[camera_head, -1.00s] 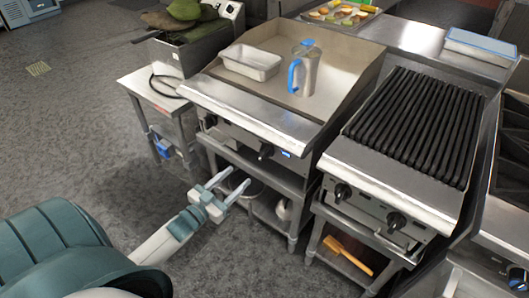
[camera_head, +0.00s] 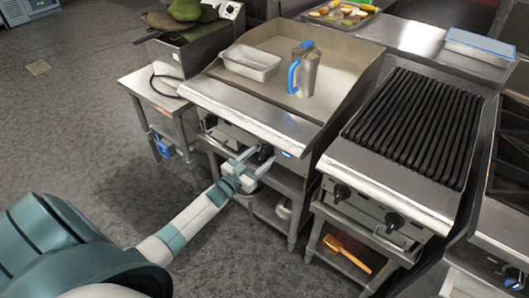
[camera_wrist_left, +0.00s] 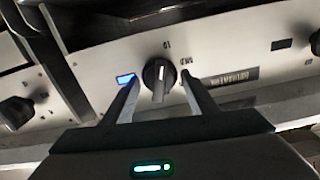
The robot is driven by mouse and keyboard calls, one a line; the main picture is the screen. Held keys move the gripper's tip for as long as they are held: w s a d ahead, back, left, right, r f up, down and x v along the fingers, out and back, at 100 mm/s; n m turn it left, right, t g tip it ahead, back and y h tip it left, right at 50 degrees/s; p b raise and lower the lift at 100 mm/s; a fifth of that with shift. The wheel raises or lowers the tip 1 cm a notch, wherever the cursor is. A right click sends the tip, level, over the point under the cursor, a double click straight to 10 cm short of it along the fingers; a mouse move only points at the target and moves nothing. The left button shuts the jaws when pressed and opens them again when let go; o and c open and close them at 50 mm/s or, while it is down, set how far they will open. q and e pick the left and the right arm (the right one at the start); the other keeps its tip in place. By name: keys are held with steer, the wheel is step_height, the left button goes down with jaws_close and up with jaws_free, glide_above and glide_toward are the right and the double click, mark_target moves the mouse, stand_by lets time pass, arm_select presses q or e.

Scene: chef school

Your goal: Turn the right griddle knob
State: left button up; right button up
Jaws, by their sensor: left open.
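The griddle (camera_head: 255,112) is a flat steel plate with a front panel below its rim. Its right knob (camera_head: 266,150) is dark and partly hidden by my gripper in the head view. In the left wrist view the black knob (camera_wrist_left: 159,79) sits on the metal panel, between my fingers, with a blue label beside it. My left gripper (camera_head: 256,158) is open, its fingertips at the panel on either side of the knob. It also shows in the left wrist view (camera_wrist_left: 160,92). I cannot tell whether the fingers touch the knob. My right gripper is not in view.
A metal pan (camera_head: 252,62) and a jug with a blue handle (camera_head: 305,75) stand on the griddle. A grill with black bars (camera_head: 408,125) and its own knobs (camera_head: 394,221) is to the right. Open floor (camera_head: 75,120) lies to the left.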

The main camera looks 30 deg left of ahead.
arm_select(q)
steer(key=shift+w, duration=0.9)
steer(key=shift+c, duration=0.7)
steer(key=c, duration=0.6)
steer(key=shift+d, duration=0.1)
steer(key=shift+c, duration=0.2)
